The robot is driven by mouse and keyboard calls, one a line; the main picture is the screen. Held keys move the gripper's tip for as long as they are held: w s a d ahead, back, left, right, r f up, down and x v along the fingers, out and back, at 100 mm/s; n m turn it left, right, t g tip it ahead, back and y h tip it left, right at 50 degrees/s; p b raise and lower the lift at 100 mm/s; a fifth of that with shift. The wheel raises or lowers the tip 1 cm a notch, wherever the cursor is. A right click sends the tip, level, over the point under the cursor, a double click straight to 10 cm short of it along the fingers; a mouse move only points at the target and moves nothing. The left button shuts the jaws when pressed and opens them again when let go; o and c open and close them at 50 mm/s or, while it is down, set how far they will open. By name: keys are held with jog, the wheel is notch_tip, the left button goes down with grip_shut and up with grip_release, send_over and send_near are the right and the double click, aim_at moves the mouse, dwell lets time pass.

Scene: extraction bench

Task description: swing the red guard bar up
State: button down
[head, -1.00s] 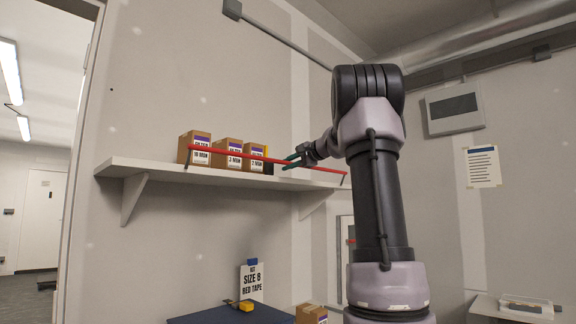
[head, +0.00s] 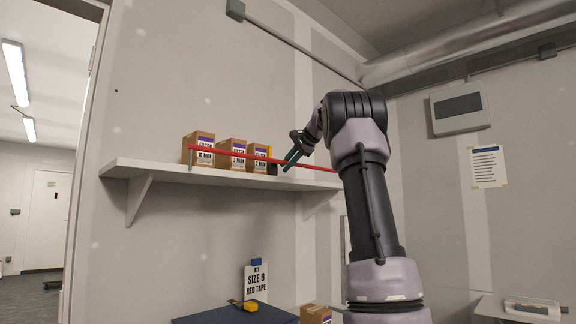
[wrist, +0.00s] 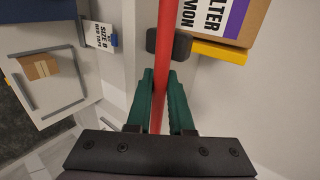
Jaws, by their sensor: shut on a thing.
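The red guard bar (head: 230,156) runs nearly level along the front of the wall shelf, across the faces of the boxes. In the wrist view the bar (wrist: 163,40) passes between the two green fingers of my gripper (wrist: 159,82). In the head view my gripper (head: 289,160) reaches down onto the bar from above, right of the boxes, and is shut on it. A dark block (wrist: 170,44) sits by the bar just beyond the fingertips. My arm hides the bar's right end.
Three brown boxes (head: 231,154) stand on the white shelf (head: 150,168) behind the bar, with a yellow piece (wrist: 218,52) by the nearest. Below are a dark blue surface (head: 230,317) and a kit sign (head: 256,281).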

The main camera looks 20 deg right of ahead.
jog(key=c, duration=0.8)
grip_release()
jog(key=v, duration=1)
jog(key=shift+s+d+r, duration=0.1)
jog(key=shift+s+r, duration=0.15)
jog(key=shift+s, duration=0.05)
